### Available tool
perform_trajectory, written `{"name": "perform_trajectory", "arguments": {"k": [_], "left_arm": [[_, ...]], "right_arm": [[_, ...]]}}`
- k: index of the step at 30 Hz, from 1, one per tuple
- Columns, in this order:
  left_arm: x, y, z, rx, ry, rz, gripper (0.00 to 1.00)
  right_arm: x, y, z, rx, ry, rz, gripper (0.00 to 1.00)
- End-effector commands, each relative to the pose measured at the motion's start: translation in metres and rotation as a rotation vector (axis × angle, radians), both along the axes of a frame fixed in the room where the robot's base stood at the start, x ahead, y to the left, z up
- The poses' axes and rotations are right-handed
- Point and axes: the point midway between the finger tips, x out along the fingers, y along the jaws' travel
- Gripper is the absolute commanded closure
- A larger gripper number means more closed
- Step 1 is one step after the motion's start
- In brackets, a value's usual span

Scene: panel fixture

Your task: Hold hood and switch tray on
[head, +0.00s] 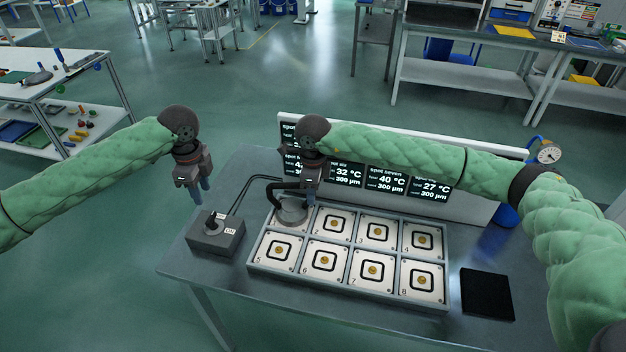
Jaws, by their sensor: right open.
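The tray (347,288) lies on the table, with several numbered square plates in two rows. The round grey hood (293,212) with a dark hose sits over the back left compartment and hides its plate. My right gripper (309,199) is open just above and beside the hood; whether its fingers touch the hood or its hose cannot be told. The grey switch box (217,241) stands left of the tray, with a dark lever on top and a label reading ON. My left gripper (203,194) hangs above and behind the switch box, apart from it; its finger gap is unclear.
A display panel (475,209) with temperature readouts stands behind the tray, partly covered by my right arm. A black square pad (487,294) lies right of the tray. A round gauge (549,153) is at the back right. Cables run behind the switch box.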

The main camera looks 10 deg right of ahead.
Motion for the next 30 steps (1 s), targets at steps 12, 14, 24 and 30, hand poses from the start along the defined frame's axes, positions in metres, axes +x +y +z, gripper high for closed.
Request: {"name": "perform_trajectory", "arguments": {"k": [12, 14, 24, 30], "left_arm": [[0.000, 0.000, 0.000, 0.000, 0.000, 0.000, 0.64], [0.000, 0.000, 0.000, 0.000, 0.000, 0.000, 0.64], [0.000, 0.000, 0.000, 0.000, 0.000, 0.000, 0.64], [0.000, 0.000, 0.000, 0.000, 0.000, 0.000, 0.64]], "right_arm": [[0.000, 0.000, -0.016, 0.000, 0.000, 0.000, 0.56], [0.000, 0.000, -0.016, 0.000, 0.000, 0.000, 0.64], [0.000, 0.000, -0.016, 0.001, 0.000, 0.000, 1.00], [0.000, 0.000, -0.016, 0.001, 0.000, 0.000, 1.00]]}}
